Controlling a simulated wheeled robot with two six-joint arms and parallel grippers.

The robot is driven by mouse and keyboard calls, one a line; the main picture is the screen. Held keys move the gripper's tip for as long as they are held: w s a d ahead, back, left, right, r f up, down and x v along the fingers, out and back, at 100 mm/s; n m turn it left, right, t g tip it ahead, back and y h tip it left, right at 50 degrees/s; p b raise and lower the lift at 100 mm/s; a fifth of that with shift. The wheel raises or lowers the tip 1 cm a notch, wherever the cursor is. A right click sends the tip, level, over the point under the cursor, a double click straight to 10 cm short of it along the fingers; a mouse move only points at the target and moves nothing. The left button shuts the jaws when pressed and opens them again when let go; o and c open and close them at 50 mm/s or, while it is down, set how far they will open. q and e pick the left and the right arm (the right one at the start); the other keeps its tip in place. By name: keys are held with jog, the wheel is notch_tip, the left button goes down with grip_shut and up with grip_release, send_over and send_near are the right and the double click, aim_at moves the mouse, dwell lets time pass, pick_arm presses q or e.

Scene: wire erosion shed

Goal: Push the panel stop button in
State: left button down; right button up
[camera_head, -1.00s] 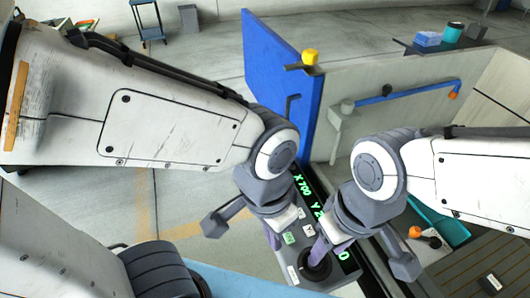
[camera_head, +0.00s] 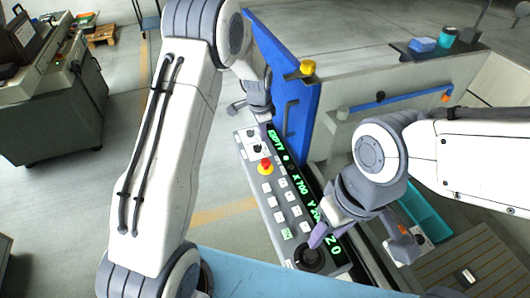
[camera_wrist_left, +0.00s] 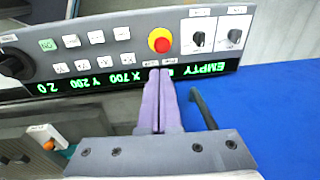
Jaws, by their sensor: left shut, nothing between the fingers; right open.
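The stop button (camera_head: 265,166) is a red mushroom head on a yellow collar, on the grey control panel (camera_head: 251,178). It also shows in the left wrist view (camera_wrist_left: 159,40), raised and uncovered. My left gripper (camera_head: 264,131) is at the far end of the panel, beyond the button. Its purple fingers are shut and empty; in the left wrist view the fingertips (camera_wrist_left: 160,72) appear just below the button, over the display edge, with a gap between. My right gripper (camera_head: 320,234) is open, beside the black knob (camera_head: 310,258) at the panel's near end.
The panel carries several white keys, two small black switches (camera_wrist_left: 198,40) and a green-lettered display (camera_wrist_left: 130,80). A blue door (camera_head: 302,110) with a dark handle stands right beside the left gripper. A teal tray (camera_head: 425,212) lies right of the right gripper.

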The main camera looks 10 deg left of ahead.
aim_at(265, 162)
pick_arm(q)
jog(key=shift+w+a+f, duration=0.15)
jog(key=shift+f, duration=0.1)
jog(key=f+p, duration=0.2)
jog(key=f, duration=0.2)
jog(key=w+f+p, duration=0.1)
jog(key=f+p, duration=0.1)
jog(key=f, duration=0.3)
jog(key=f+p, duration=0.2)
jog(key=f, duration=0.2)
jog(key=shift+w+d+f, duration=0.2)
jog(key=shift+w+f, duration=0.05)
jog(key=shift+w, duration=0.1)
